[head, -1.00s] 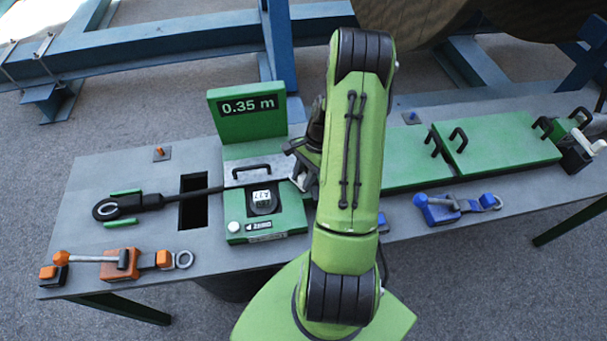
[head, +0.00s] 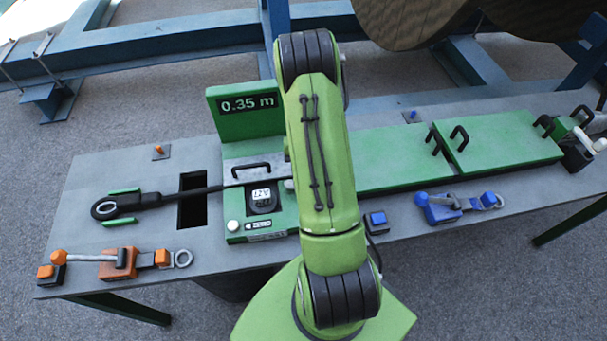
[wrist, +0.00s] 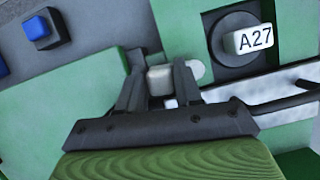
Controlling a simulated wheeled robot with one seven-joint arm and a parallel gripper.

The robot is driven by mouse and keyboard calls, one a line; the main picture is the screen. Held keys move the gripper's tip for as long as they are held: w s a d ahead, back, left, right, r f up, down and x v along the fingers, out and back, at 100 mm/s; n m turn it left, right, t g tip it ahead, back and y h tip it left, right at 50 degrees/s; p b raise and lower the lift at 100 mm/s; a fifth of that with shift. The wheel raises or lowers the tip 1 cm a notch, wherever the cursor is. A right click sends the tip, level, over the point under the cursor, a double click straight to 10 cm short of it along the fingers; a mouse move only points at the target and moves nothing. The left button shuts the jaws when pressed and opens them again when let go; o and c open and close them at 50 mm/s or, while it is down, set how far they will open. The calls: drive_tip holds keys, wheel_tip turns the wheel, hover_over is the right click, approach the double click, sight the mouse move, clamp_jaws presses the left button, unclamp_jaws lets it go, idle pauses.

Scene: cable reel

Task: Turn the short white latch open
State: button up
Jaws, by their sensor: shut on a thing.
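The short white latch (wrist: 160,79) shows in the wrist view as a small pale block between the fingertips. A rounded white end (wrist: 196,70) shows just right of the fingers. My gripper (wrist: 158,82) is shut on the latch, one finger on each side. In the head view my green arm hides the gripper and most of the latch. Only a small pale bit (head: 289,184) shows at the arm's left edge, beside the green meter box (head: 232,237). A metal clamp bar with a black handle (head: 251,170) lies across that box.
The round labelled dial (wrist: 252,40) sits close to the right finger. A green display (head: 246,110) reading 0.35 m stands behind the box. Green covers (head: 500,142) and a blue latch (head: 440,208) lie to the right, an orange latch (head: 118,262) at the left.

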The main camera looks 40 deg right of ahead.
drive_tip(key=shift+n, duration=0.6)
drive_tip(key=shift+h, duration=0.3)
drive_tip(key=o, duration=1)
drive_tip(key=shift+c, duration=0.2)
drive_tip(key=p+v, duration=0.2)
drive_tip(key=v, duration=1.3)
drive_tip(key=shift+w+d+r, duration=0.15)
drive_tip(key=shift+w+r, duration=0.15)
drive_tip(key=shift+w, duration=0.05)
